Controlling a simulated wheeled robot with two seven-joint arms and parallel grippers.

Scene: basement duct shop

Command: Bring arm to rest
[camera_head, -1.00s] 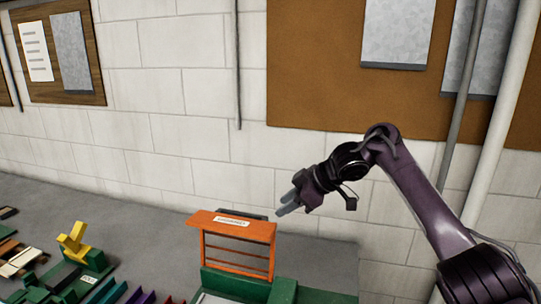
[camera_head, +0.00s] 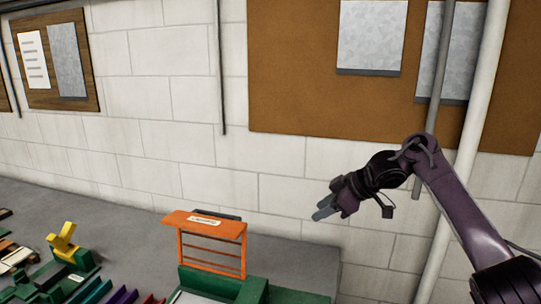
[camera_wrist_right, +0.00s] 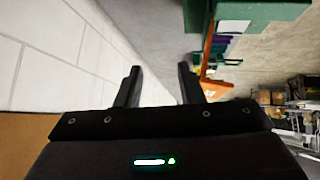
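My right arm comes in from the right in the head view, with my right gripper (camera_head: 322,211) held in the air in front of the block wall, to the right of the orange rack and above the bench. In the right wrist view, my right gripper (camera_wrist_right: 158,85) has its two dark fingers apart with nothing between them. My left gripper does not show.
An orange rack (camera_head: 212,244) with a label stands on a green base on the grey bench (camera_head: 301,265). A yellow piece (camera_head: 64,243) and several coloured items lie to the left. Pipes (camera_head: 462,150) run up the wall at right.

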